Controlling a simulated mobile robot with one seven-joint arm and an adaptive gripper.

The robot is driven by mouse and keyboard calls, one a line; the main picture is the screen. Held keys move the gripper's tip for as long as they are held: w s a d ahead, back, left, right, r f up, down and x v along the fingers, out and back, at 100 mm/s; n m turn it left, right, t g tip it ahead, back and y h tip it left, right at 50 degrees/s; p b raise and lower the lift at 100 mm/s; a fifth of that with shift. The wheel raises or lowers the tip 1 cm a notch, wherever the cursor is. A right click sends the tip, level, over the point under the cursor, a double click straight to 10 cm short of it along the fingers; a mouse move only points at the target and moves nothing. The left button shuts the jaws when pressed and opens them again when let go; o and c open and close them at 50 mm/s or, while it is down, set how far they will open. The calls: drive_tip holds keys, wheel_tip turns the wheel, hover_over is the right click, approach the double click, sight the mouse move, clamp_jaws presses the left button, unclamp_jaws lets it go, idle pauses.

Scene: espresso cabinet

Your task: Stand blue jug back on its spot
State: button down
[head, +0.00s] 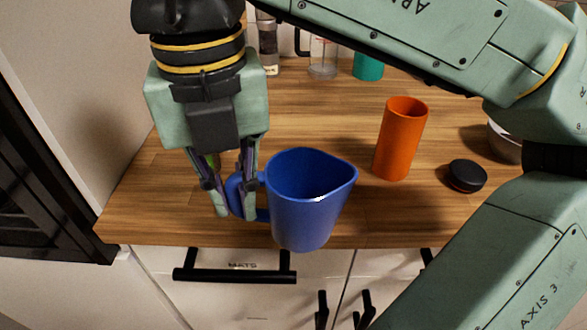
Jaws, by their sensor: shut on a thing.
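The blue jug (307,205) is upright near the front edge of the wooden counter in the head view, with its open mouth up and its handle to the left. My gripper (234,212) points down at the jug's left side and is shut on the jug's handle (237,194). The jug's lower part overlaps the counter's front edge in the picture. I cannot tell whether its base touches the counter. No marked spot for the jug can be made out.
An orange cylinder (400,139) stands right of the jug on the wooden counter (320,110), with a black round puck (467,176) beyond it. A glass jar (323,57) and a teal cup (368,66) stand at the back. A drawer handle (235,276) sticks out below.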

drive_tip(key=w+f+p, duration=0.1)
drive_tip(key=w, duration=0.4)
drive_tip(key=w+f+p, duration=0.2)
drive_tip(key=w, duration=0.3)
drive_tip(key=w+f+p, duration=0.1)
drive_tip(key=w+p, duration=0.1)
drive_tip(key=w, duration=0.3)
drive_tip(key=shift+w+a+f, duration=0.3)
drive_tip(key=shift+a, duration=0.05)
drive_tip(key=shift+f, duration=0.25)
drive_tip(key=shift+f, duration=0.2)
drive_tip(key=c, duration=1.6)
unclamp_jaws()
drive_tip(key=shift+c, duration=0.2)
drive_tip(key=shift+r, duration=0.2)
wheel_tip(320, 180, up, 12)
